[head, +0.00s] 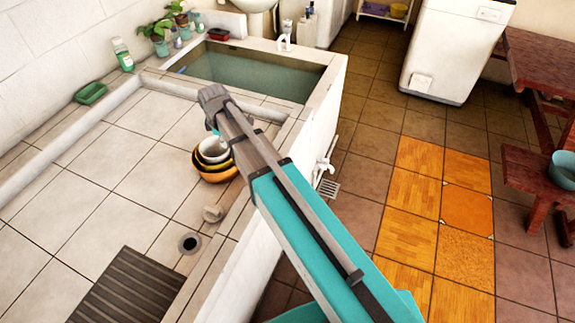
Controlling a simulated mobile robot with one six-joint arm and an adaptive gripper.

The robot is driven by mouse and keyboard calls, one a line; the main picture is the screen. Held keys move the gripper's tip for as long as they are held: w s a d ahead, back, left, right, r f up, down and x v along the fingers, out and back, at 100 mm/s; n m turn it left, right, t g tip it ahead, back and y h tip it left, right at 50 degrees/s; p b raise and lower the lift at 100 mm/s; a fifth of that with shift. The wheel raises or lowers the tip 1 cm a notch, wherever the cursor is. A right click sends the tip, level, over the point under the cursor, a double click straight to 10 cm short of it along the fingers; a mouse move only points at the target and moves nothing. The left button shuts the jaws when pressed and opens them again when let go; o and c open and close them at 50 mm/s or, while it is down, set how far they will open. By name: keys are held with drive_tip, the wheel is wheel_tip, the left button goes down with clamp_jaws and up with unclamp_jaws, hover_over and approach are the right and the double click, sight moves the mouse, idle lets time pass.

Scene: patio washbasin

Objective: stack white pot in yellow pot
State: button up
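A stack of round pots stands on the tiled counter beside the basin. The white pot (212,147) is uppermost and sits inside the yellow pot (206,165). Under them is a larger orange bowl (215,178). My gripper (212,131) is just above the white pot, mostly hidden behind my own arm. Only a small teal part of it shows, so I cannot see its fingers or whether it touches the white pot's rim.
The water-filled basin (250,72) lies behind the pots. A small beige object (213,213), a drain hole (190,243) and a dark ribbed mat (128,291) are in front. A green soap dish (91,93) and bottle (122,54) are left. The counter's middle is clear.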

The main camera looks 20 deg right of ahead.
drive_tip(key=s+d+m+g, duration=0.1)
drive_tip(key=s+d+m, duration=1.4)
drive_tip(key=s+d, duration=0.2)
drive_tip(key=shift+d, duration=0.65)
